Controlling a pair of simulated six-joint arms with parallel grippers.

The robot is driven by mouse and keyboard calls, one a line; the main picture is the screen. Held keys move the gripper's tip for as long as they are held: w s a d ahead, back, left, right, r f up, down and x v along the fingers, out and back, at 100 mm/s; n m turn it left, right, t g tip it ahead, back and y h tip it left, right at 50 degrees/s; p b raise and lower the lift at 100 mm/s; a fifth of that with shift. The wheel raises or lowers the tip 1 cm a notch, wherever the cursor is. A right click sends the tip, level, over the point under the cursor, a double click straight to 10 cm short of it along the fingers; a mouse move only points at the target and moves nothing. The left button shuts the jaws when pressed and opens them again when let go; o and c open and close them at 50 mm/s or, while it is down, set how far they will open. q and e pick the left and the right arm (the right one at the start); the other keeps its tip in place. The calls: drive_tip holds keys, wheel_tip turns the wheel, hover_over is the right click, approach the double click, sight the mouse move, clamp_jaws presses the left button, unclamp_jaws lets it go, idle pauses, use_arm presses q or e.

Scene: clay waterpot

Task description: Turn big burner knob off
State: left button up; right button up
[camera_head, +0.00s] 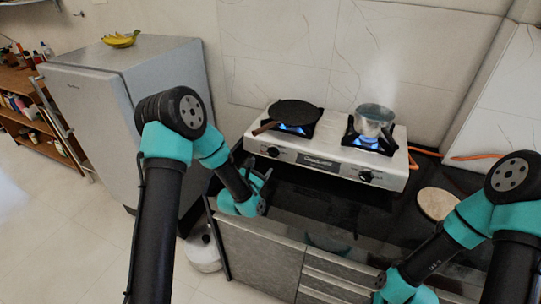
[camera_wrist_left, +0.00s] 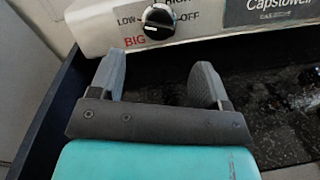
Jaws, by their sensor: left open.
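The big burner knob (camera_wrist_left: 158,22) is black and round, on the stove's front panel in the left wrist view, with LOW to its left, OFF to its right and a red BIG label below left. In the head view it is the left knob (camera_head: 273,151). Its exact pointing is unclear. The left burner flame (camera_head: 292,129) is lit blue under a dark pan (camera_head: 295,113). My left gripper (camera_head: 262,177) is open and empty, in front of and below the knob, apart from it; its fingers (camera_wrist_left: 159,75) point at the panel. My right gripper (camera_head: 384,283) is low at the front; its jaws are unclear.
The right burner is also lit, under a steaming glass pot (camera_head: 374,119). A second knob (camera_head: 366,177) is on the panel's right. A round tan board (camera_head: 437,203) lies on the dark counter (camera_head: 330,205). A fridge (camera_head: 100,95) stands left.

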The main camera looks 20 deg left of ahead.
sight(270, 155)
use_arm(q)
drive_tip(key=w, duration=0.3)
drive_tip(key=w+d, duration=0.1)
drive_tip(key=w, duration=0.4)
drive_tip(key=shift+w+d, duration=0.35)
drive_tip(key=c, duration=0.9)
